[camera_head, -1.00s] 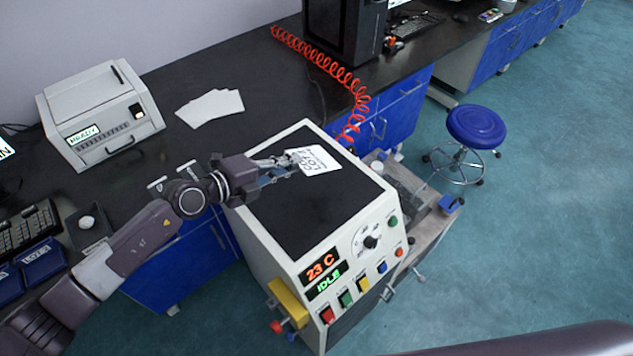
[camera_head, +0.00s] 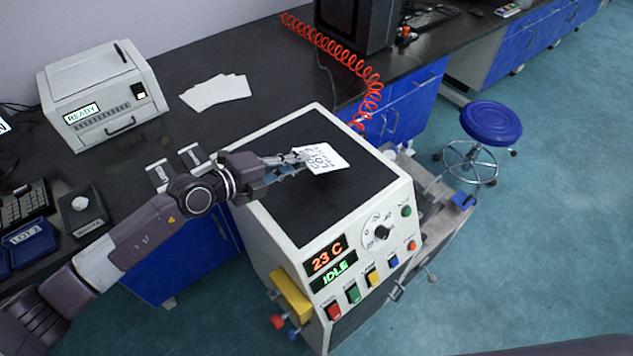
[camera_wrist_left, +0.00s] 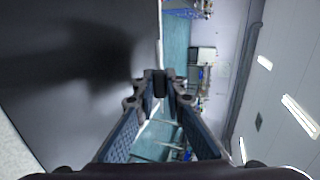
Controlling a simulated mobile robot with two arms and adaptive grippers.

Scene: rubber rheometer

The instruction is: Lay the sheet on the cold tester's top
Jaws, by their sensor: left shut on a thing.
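The white printed sheet (camera_head: 326,158) is a small card with dark lettering, held by one end in my left gripper (camera_head: 301,158). The cold tester (camera_head: 272,238) is a cream box whose display reads 23 C and IDLE. The sheet shows over the back half of the tester's black top (camera_head: 320,200); I cannot tell whether they touch. In the left wrist view, my left gripper's fingers (camera_wrist_left: 161,85) come together at their tips, beside the dark top (camera_wrist_left: 70,70) with a shadow on it. The sheet itself is not clear there. My right gripper is out of view.
A grey printer (camera_head: 100,95) reading READY and several white sheets (camera_head: 215,92) stand on the black bench behind. A red coiled hose (camera_head: 335,50) runs along the bench to behind the tester. A blue stool (camera_head: 490,124) stands to the right.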

